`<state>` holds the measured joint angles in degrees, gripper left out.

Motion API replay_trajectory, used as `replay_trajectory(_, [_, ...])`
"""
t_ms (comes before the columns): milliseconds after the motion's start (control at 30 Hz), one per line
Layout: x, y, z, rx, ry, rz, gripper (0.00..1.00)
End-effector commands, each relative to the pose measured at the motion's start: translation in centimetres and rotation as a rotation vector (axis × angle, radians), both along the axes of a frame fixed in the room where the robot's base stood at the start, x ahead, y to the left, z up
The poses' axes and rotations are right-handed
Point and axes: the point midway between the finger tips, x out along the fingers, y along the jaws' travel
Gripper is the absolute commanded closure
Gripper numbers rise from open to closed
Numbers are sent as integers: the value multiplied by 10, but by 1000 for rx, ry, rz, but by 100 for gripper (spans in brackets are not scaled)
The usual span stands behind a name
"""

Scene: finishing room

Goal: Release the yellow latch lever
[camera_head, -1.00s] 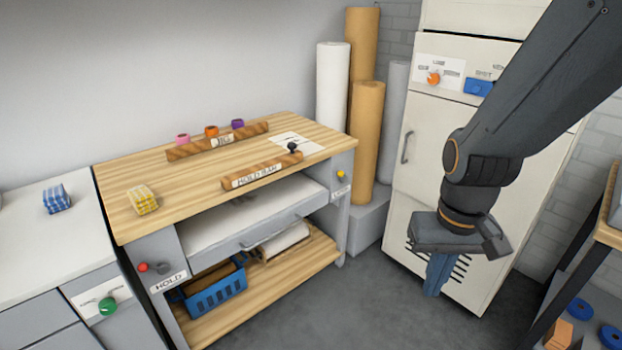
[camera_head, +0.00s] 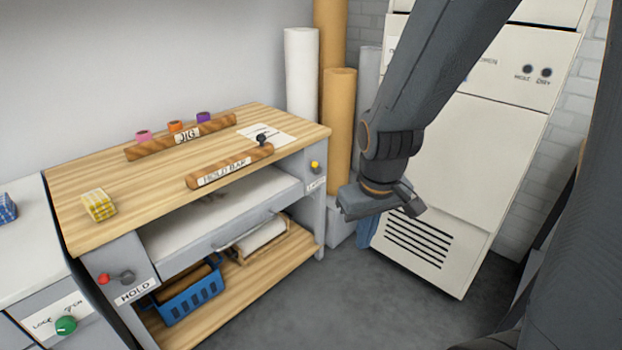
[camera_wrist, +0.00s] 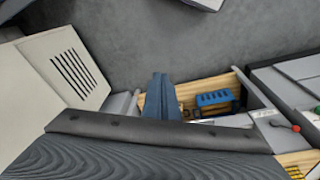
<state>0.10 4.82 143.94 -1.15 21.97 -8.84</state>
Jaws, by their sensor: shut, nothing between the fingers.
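The yellow latch lever (camera_head: 315,166) is a small yellow knob on the grey right-hand post of the wooden workbench, above a small label that seems to read LATCH. My gripper (camera_head: 368,236) points down, shut and empty, to the right of the bench post and in front of the white cabinet. It is apart from the lever. In the wrist view the blue-grey fingers (camera_wrist: 160,98) are together, with the bench's lower shelf beyond them. I cannot make out the yellow lever in the wrist view.
The hold bar (camera_head: 230,166) with a black knob lies on the bench top (camera_head: 130,175). A red-tipped lever (camera_head: 104,279) is on the left post. A blue basket (camera_head: 190,293) is on the lower shelf. Paper rolls (camera_head: 338,130) stand behind. Grey floor (camera_head: 330,300) in front is clear.

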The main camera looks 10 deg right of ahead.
Motion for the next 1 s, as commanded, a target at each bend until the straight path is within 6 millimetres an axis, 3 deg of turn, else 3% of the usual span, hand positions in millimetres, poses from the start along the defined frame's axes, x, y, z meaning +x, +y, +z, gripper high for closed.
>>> replay_trajectory(33, [31, -2, -26, -17, -55, 72, 100])
replay_trajectory(100, [76, -5, -49, -53, -153, 192, 100])
replay_trajectory(300, [200, -8, -104, -214, -443, 543, 100])
replay_trajectory(500, [305, -4, -148, -455, -717, 856, 100])
replay_trajectory(700, [384, 4, -186, -772, -967, 1106, 100])
replay_trajectory(800, [412, 8, -203, -960, -1077, 1197, 100])
replay_trajectory(1000, [441, 16, -230, -1313, -1231, 1288, 100])
